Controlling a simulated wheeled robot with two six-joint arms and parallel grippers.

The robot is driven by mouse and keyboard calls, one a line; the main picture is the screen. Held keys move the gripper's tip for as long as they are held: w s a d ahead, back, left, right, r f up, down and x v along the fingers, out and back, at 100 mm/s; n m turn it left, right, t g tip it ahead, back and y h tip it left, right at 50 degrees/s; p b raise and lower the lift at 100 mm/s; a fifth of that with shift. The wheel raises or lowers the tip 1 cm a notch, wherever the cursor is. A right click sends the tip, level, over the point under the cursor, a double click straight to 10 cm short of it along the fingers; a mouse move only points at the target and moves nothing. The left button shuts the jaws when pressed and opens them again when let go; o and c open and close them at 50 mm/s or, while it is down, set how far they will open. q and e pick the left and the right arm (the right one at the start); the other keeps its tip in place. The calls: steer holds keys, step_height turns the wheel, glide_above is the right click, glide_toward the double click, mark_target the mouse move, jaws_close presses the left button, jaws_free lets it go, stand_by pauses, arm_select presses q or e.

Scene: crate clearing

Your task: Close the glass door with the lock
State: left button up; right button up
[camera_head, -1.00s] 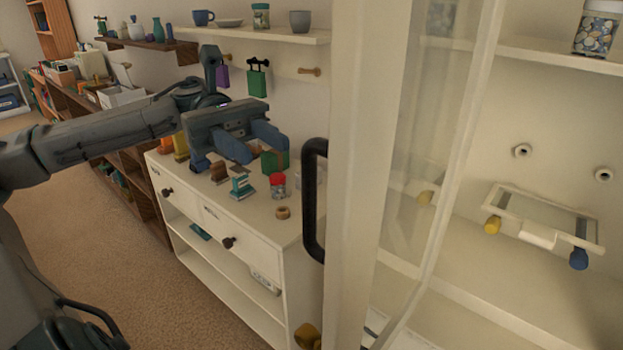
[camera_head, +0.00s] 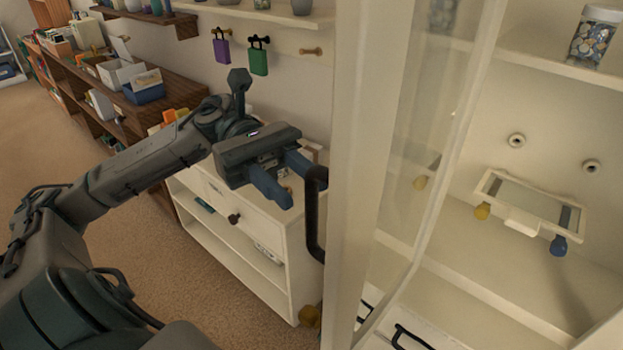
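The glass door (camera_head: 349,150) stands open, its pale frame edge towards me and its clear pane to the right. A black handle (camera_head: 312,225) is on the left side of its frame. My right gripper is not in view.
A white cabinet (camera_head: 250,212) with drawers stands behind my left arm. To the right is the open cupboard interior, with a jar (camera_head: 594,36) on a shelf and a white framed holder (camera_head: 520,213) bearing yellow and blue knobs.

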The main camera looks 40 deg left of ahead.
mark_target(312, 245)
arm_select(q)
steer(key=shift+p+x, duration=0.85)
steer(key=shift+x, duration=0.9)
jaws_close()
